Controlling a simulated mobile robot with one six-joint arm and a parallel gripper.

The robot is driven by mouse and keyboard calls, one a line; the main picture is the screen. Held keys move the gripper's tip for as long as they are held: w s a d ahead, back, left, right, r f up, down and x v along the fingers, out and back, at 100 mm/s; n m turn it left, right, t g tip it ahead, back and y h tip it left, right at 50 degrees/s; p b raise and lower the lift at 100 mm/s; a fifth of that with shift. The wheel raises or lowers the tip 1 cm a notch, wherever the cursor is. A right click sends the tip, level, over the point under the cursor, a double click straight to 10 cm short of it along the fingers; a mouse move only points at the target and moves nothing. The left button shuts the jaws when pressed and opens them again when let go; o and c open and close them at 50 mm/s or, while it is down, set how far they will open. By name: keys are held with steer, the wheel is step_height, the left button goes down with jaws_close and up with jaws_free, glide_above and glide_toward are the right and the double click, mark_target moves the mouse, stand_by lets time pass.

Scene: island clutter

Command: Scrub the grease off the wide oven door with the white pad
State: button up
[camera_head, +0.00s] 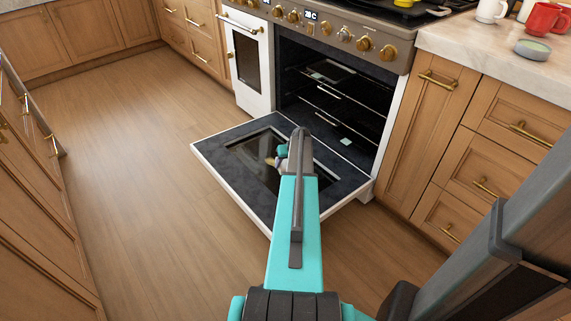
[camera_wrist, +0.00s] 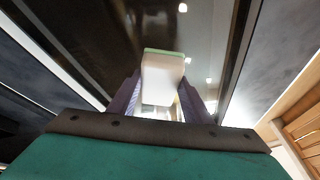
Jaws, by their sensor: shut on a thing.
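The wide oven door (camera_head: 222,150) is folded down flat in front of the open oven, its dark inner face and glass panel upward. My gripper (camera_head: 271,161) is over the glass, mostly hidden behind my arm in the head view. In the wrist view my gripper (camera_wrist: 160,98) is shut on the white pad (camera_wrist: 162,73), which has a pale green layer along its far edge. The door's glass (camera_wrist: 205,35) lies beyond the pad, with a brownish dark area on its left side. I cannot tell grease from reflection there, nor whether the pad touches the glass.
The oven cavity (camera_head: 335,95) with racks stands open behind the door. A small pale patch (camera_head: 346,141) shows near the door's hinge side. Wooden drawers (camera_head: 500,140) and a counter with mugs (camera_head: 543,18) stand at right. Open wooden floor (camera_head: 130,130) lies at left.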

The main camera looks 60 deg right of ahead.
steer(key=shift+w, duration=0.1)
steer(key=shift+w+d+p, duration=0.2)
steer(key=shift+w+d, duration=0.1)
steer(key=shift+w, duration=0.5)
steer(key=shift+w+d+p, duration=0.15)
steer(key=shift+w+d, duration=0.1)
steer(key=shift+w, duration=0.5)
steer(key=shift+w, duration=0.1)
steer(key=shift+w+d+p, duration=0.15)
steer(key=shift+w+d, duration=0.15)
steer(key=shift+w, duration=0.5)
steer(key=shift+w+d+p, duration=0.15)
steer(key=shift+w+d, duration=0.1)
steer(key=shift+w, duration=0.5)
steer(key=shift+w, duration=0.15)
steer(key=shift+w+d+p, duration=0.2)
steer(key=shift+w+d, duration=0.1)
steer(key=shift+w, duration=0.45)
steer(key=shift+w+d+p, duration=0.15)
steer(key=shift+w+d, duration=0.15)
steer(key=shift+w, duration=0.45)
steer(key=shift+r, duration=0.1)
step_height(320, 180, up, 7)
steer(key=p, duration=0.3)
steer(key=shift+s+d, duration=0.15)
steer(key=shift+d, duration=0.1)
